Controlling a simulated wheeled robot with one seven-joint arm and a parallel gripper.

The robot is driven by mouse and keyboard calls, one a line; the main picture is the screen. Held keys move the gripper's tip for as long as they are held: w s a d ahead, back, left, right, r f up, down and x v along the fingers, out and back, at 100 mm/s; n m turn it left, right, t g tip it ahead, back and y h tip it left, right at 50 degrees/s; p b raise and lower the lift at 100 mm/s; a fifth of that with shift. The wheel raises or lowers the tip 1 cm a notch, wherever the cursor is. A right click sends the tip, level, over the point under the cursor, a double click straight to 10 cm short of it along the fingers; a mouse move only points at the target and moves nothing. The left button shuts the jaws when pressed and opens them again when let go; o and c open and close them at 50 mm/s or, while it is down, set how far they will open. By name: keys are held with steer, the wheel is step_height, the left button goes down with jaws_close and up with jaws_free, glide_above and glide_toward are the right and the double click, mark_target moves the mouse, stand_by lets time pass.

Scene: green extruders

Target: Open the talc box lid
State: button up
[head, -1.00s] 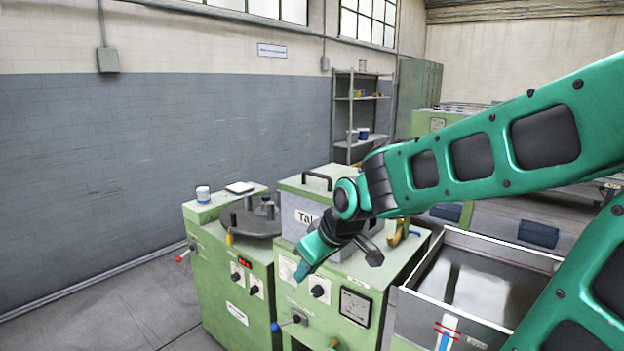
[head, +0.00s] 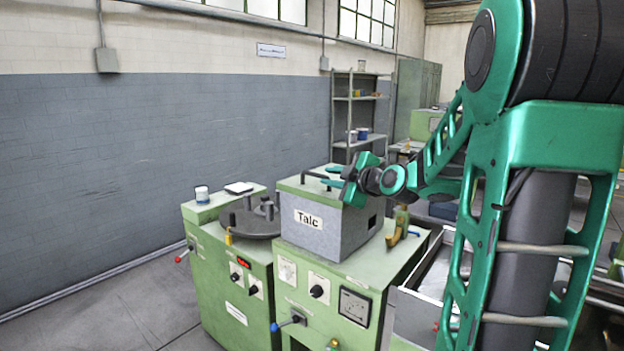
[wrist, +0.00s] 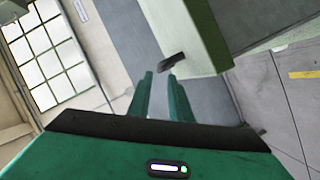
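The grey talc box (head: 330,226) with its "Talc" label stands on the green machine in the head view. Its green lid (head: 293,187) lies flat and closed on top. The black lid handle (head: 308,174) is partly covered by my gripper. My gripper (head: 329,176) reaches in from the right just above the lid, its two green fingers apart and empty. In the wrist view, the fingers of my gripper (wrist: 160,76) point at the dark handle (wrist: 172,61), which shows just beyond their tips. I cannot tell whether it lies between them.
A round dark plate with posts (head: 250,222) is on the machine left of the box. A brass-coloured part (head: 397,228) stands right of the box. Knobs and levers stick out from the machine fronts. A shelf rack (head: 352,115) stands behind.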

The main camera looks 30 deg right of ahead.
mark_target(317, 176)
steer(key=x, duration=0.8)
steer(key=shift+w+f, duration=0.15)
steer(key=shift+w, duration=0.25)
jaws_close()
